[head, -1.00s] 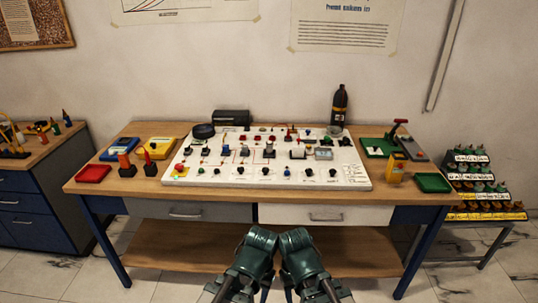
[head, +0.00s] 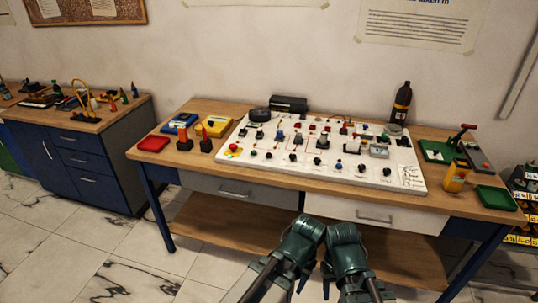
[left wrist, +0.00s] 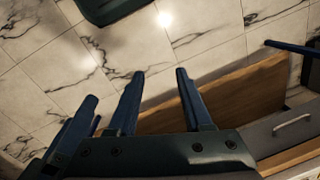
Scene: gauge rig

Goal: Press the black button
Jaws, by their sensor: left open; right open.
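The white gauge panel (head: 405,182) lies on the wooden table, beyond both grippers. Its front row holds several small black knobs or buttons, such as one left of centre (head: 292,157), one beside it (head: 316,160) and one further right (head: 386,171). I cannot tell which is the black button. My left gripper (head: 304,277) and right gripper (head: 327,284) hang side by side in front of the table, apart from the panel. Both are empty. In the left wrist view, the left gripper's fingers (left wrist: 158,88) are spread over floor and a wooden shelf.
The panel also bears a red knob (head: 233,148). A red tray (head: 153,144) lies left of it, and a yellow device (head: 456,176) and green tray (head: 496,198) lie right. A dark bottle (head: 402,104) stands behind. The table's front edge and drawers (head: 375,214) lie before my grippers.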

